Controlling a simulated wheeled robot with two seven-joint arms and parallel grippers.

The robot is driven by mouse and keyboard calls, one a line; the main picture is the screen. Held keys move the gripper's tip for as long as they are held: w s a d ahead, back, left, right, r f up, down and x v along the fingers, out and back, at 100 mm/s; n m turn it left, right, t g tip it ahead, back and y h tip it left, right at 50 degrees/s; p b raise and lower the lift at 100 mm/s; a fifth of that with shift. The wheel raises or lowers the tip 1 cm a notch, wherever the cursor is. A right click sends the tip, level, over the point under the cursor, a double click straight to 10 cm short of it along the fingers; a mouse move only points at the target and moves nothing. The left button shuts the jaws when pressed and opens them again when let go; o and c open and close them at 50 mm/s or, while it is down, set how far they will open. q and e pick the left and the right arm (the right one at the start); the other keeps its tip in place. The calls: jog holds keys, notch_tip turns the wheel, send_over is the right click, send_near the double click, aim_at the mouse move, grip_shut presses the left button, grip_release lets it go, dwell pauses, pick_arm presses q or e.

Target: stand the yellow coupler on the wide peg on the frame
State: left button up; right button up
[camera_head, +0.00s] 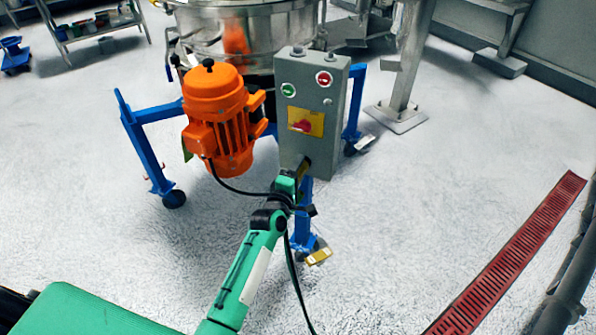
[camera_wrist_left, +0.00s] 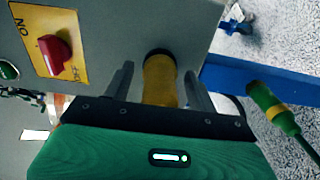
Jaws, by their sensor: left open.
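The yellow coupler (camera_wrist_left: 160,82) is a short yellow cylinder with a dark ring at its far end. In the left wrist view it meets the lower face of the grey control box (camera_wrist_left: 110,25). In the head view, a small yellow patch shows at the box's lower edge. My left gripper (camera_head: 298,180) is there, and its two fingers (camera_wrist_left: 159,85) stand open on either side of the coupler. I cannot tell whether they touch it. The blue frame (camera_head: 143,150) stands under the machine. I cannot make out the wide peg. My right gripper is not in view.
An orange motor (camera_head: 218,118) sits left of the control box (camera_head: 312,110). A green and yellow cylindrical piece (camera_wrist_left: 272,108) with a green lead is close right of my left gripper. A black cable hangs by my wrist. The floor to the right is clear up to a red grate (camera_head: 515,255).

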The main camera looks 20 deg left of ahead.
pick_arm(q)
jog(key=shift+r, duration=0.15)
dwell(0.5)
grip_shut()
jog(key=shift+s+p, duration=0.15)
jog(key=shift+p, duration=0.25)
jog(key=shift+s+a+p, duration=0.2)
jog(key=shift+s+p, duration=0.5)
jog(key=shift+s, duration=1.15)
jog(key=shift+s+a+p, duration=0.1)
jog(key=shift+s+p, duration=0.25)
jog(key=shift+s, duration=0.6)
